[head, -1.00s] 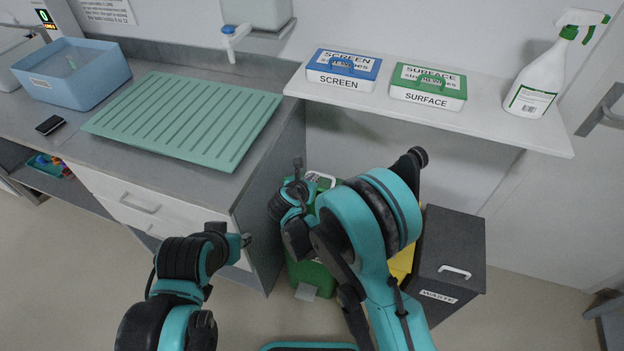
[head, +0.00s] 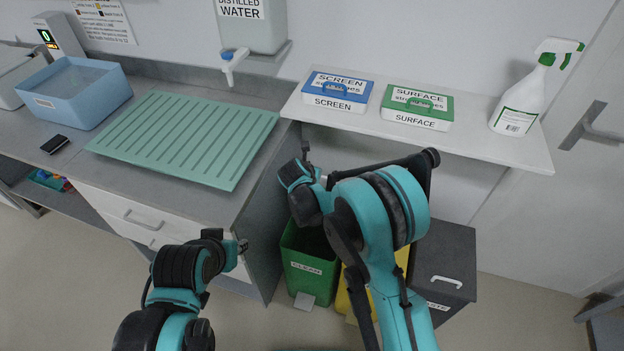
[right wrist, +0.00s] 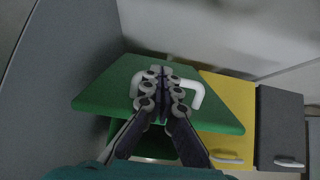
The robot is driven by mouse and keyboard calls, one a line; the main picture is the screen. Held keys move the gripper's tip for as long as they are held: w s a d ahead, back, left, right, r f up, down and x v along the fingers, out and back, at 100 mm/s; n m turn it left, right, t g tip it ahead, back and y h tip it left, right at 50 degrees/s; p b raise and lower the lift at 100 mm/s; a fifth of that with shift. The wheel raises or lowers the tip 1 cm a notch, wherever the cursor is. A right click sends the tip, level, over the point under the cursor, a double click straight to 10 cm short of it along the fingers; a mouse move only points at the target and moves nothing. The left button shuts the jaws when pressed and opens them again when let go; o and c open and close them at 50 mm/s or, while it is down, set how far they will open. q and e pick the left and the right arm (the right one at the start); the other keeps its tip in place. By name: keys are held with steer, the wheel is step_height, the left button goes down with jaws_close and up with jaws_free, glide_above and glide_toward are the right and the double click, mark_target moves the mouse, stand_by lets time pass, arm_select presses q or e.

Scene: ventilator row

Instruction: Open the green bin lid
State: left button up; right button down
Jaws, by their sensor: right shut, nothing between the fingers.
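The green bin (head: 308,268) stands between the drawer cabinet and the yellow bin. A dark opening shows at its top in the head view, so its lid is raised. The green lid (right wrist: 110,90) fills the middle of the right wrist view, with its white handle (right wrist: 196,95). My right gripper (right wrist: 162,72) is shut and empty, its fingers lying across the handle's middle against the lid's face. Whether they touch the lid is unclear. In the head view my right arm hides most of the lid. My left gripper (head: 241,246) is by the drawer front, away from the bin; its fingers are too small to read.
A yellow bin (right wrist: 232,100) and a dark waste bin (head: 445,255) stand to the right of the green one. The cabinet side (head: 270,230) is close on the left. A white shelf (head: 465,145) with wipe boxes and a spray bottle overhangs behind.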

steer(key=w+d+r+g+p, duration=0.1)
steer(key=w+d+r+p, duration=0.1)
steer(key=w, duration=0.5)
steer(key=shift+w+d+r+y, duration=0.15)
steer(key=shift+d+r+y, duration=0.05)
steer(key=shift+r+y, duration=0.15)
